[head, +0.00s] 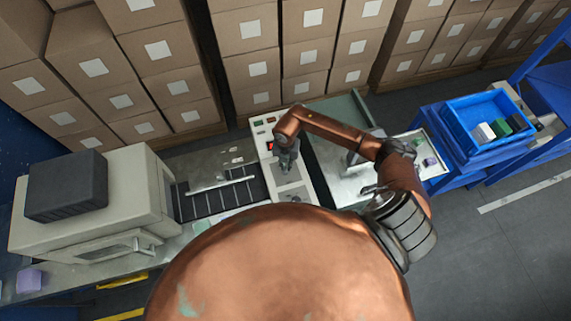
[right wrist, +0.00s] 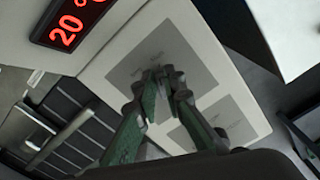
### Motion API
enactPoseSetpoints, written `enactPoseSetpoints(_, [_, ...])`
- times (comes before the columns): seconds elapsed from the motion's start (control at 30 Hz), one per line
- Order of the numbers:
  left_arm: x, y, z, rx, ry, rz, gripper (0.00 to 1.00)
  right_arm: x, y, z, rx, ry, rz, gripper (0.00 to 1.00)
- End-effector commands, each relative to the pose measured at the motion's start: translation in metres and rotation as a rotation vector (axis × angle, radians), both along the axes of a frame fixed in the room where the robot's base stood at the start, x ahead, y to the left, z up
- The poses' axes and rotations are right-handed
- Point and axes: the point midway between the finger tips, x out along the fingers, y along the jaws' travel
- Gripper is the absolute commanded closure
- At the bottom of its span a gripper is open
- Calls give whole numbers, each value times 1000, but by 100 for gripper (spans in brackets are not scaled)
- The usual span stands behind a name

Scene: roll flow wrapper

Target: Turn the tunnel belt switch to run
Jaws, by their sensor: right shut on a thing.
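The white control panel (head: 268,130) stands in the middle of the head view and fills much of the right wrist view (right wrist: 225,75). It carries grey square plates. My right gripper (head: 287,160) reaches down onto the panel just below the red display. In the right wrist view its fingers (right wrist: 168,80) are close together over the larger grey plate (right wrist: 185,50), shut on a small switch knob that they mostly hide. I cannot read the switch's label or its position. My left gripper is not in view.
A red display (right wrist: 72,22) sits beside the plate. A dark slatted conveyor (head: 225,195) and a beige machine (head: 120,195) with a dark box (head: 68,185) lie left. A blue crate (head: 485,125) stands right. Stacked cartons (head: 250,65) line the back.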

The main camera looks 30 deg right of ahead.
Motion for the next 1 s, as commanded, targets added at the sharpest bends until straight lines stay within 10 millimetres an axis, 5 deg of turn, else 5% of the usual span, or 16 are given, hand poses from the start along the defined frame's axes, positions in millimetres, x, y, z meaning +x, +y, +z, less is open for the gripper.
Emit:
enactPoseSetpoints(0.73, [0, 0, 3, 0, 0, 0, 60, 2, -2, 2, -2, -5, -91, 100])
enactPoseSetpoints(0.77, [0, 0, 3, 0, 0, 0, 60, 2, -2, 2, -2, -5, -91, 89])
enactPoseSetpoints(1.0, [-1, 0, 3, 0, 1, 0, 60, 1, -2, 1, -1, -3, -89, 73])
